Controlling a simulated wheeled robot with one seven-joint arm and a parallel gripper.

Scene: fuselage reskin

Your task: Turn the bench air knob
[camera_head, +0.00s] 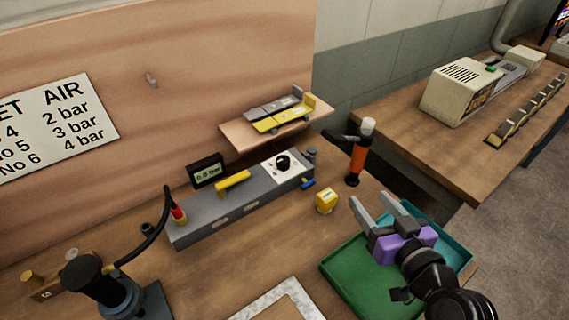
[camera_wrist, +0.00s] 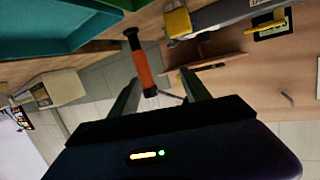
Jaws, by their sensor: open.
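The air knob (camera_head: 283,162) is a black round knob on a white dial plate, at the right end of a grey bench unit (camera_head: 225,208) in the head view. A small display (camera_head: 208,171) behind the unit appears to read 0.0 bar. My gripper (camera_head: 378,206) is open and empty. It is above the green tray, to the right of and nearer than the knob, and apart from it. In the wrist view, my gripper's fingers (camera_wrist: 160,92) point toward an orange and black cylinder tool (camera_wrist: 140,65), with nothing between them that I can see as held. I cannot make out the knob there.
The orange cylinder (camera_head: 359,152) stands upright right of the knob. A yellow block (camera_head: 326,201) sits between the knob and the green tray (camera_head: 345,265). A small shelf (camera_head: 240,140) with yellow and grey parts overhangs behind. A sign (camera_head: 55,125) lists bar settings. A black hose curves at left.

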